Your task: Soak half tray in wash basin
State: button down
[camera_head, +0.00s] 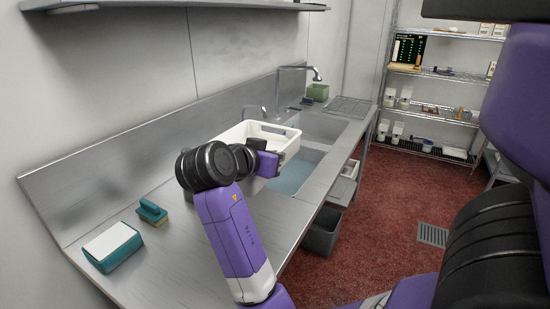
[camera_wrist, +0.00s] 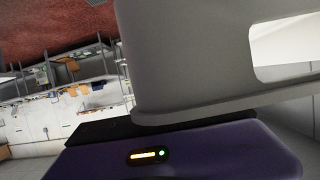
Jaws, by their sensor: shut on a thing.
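A white half tray (camera_head: 236,135) is over the steel counter at the near sink, in the head view. My gripper (camera_head: 277,156) is shut on its near right side. The tray's pale wall, with a cut-out, fills much of the wrist view (camera_wrist: 190,65). The wash basin (camera_head: 296,172) holds bluish water and lies under and to the right of the tray. The tray appears above the water, but its underside is partly hidden by my arm. My fingertips are mostly hidden.
A teal-and-white box (camera_head: 112,246) and a green scrub brush (camera_head: 151,211) are on the near counter. A tall faucet (camera_head: 300,72) rises behind the sinks, with a green container (camera_head: 317,92) beyond. A grey bin (camera_head: 322,231) is below the counter. The red floor is open to the right.

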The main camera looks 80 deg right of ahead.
jog(key=shift+r+p, duration=0.9)
jog(key=shift+r, duration=0.6)
